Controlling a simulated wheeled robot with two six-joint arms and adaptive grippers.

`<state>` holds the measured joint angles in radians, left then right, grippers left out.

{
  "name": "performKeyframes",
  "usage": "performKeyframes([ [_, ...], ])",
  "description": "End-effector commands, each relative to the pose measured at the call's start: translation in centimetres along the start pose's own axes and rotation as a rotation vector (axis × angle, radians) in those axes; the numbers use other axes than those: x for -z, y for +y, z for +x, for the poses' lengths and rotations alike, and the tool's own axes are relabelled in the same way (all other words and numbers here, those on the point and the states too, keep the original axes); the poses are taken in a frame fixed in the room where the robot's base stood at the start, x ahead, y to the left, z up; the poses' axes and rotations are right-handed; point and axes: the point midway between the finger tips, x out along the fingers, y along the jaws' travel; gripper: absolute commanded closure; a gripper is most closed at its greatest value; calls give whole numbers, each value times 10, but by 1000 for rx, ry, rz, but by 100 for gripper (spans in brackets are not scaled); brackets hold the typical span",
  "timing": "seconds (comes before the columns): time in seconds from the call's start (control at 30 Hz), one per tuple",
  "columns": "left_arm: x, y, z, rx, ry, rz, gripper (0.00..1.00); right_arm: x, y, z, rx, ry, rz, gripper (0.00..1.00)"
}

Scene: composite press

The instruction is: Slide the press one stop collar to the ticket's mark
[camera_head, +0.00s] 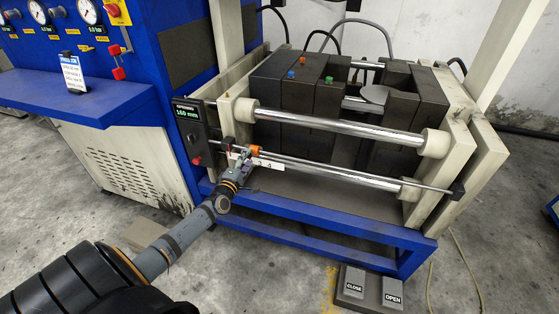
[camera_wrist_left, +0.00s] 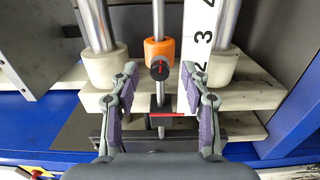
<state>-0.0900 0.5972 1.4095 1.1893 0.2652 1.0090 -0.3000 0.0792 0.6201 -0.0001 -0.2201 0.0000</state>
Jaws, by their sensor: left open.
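The orange stop collar (camera_head: 255,150) sits on the thin rod of the press, near its left end. In the left wrist view the collar (camera_wrist_left: 153,52) has a black knob (camera_wrist_left: 159,70) on its near side. A white scale (camera_wrist_left: 200,50) with the numbers 2, 3 and 4 runs beside the rod; part of it also shows in the head view (camera_head: 268,166). My left gripper (camera_wrist_left: 159,78) is open, its fingers on either side of the rod, with the knob between the tips. The ticket (camera_head: 72,73) stands on the blue shelf, its writing too small to read. My right gripper is out of view.
A black block (camera_wrist_left: 160,110) holds the rod end between my fingers. Thick chrome bars (camera_head: 335,127) run beside the rod. A display (camera_head: 187,113) reads 160 mm. CLOSE and OPEN pedals (camera_head: 370,290) lie on the floor.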

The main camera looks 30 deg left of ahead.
Motion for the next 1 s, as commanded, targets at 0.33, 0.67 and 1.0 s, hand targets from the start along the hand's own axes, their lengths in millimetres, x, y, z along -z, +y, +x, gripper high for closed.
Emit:
performKeyframes([
  [0.33, 0, 1, -17, 1, -1, 1, 53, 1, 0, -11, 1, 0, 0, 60],
  [0.67, 0, 1, -32, 2, 0, 1, 53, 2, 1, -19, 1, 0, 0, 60],
  [1.0, 0, 0, -43, 1, -1, 1, 53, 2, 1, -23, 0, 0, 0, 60],
])
